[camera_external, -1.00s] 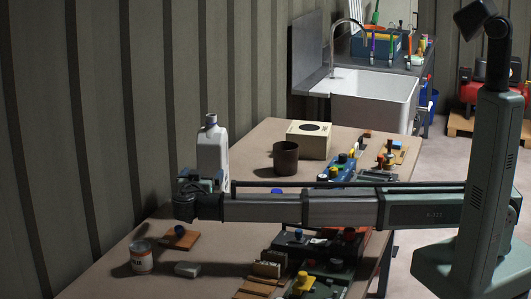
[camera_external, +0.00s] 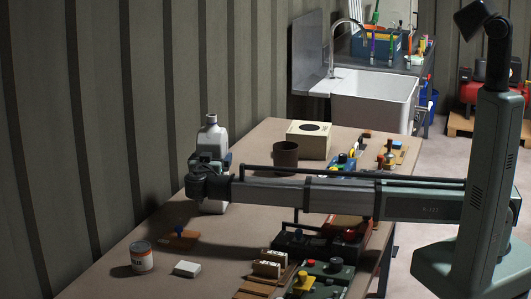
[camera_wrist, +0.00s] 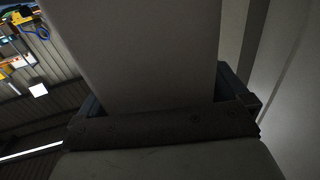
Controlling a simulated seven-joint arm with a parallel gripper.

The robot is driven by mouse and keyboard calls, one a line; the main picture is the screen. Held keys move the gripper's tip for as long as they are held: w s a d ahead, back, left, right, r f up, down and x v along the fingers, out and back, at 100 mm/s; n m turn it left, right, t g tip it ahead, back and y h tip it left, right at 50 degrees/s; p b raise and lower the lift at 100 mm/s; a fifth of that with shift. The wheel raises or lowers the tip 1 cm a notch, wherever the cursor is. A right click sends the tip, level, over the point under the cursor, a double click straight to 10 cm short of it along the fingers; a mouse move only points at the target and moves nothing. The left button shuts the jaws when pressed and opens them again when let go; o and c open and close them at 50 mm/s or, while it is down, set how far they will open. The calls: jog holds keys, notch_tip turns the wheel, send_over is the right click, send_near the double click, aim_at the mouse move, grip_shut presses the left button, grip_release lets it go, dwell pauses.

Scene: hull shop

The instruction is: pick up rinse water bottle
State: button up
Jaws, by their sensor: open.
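The rinse water bottle is a white plastic jug (camera_external: 212,138) with a grey cap, upright on the far left end of the table by the corrugated wall. My gripper (camera_external: 208,165) is at its near side, at the height of its middle, and covers part of it. In the wrist view the pale bottle body (camera_wrist: 135,50) fills the middle, between the two dark fingers of my gripper (camera_wrist: 165,98). The fingers are open, one on each side of the bottle. Whether they touch it cannot be told. The bottle's label side is hidden.
A dark cup (camera_external: 285,154) and a cream box (camera_external: 308,140) stand right of the bottle. Control boxes (camera_external: 330,268) line the right edge.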

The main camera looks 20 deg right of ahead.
jog(key=shift+w+d, duration=0.25)
jog(key=shift+w, duration=0.15)
jog(key=shift+c, duration=0.2)
jog(key=c, duration=1.4)
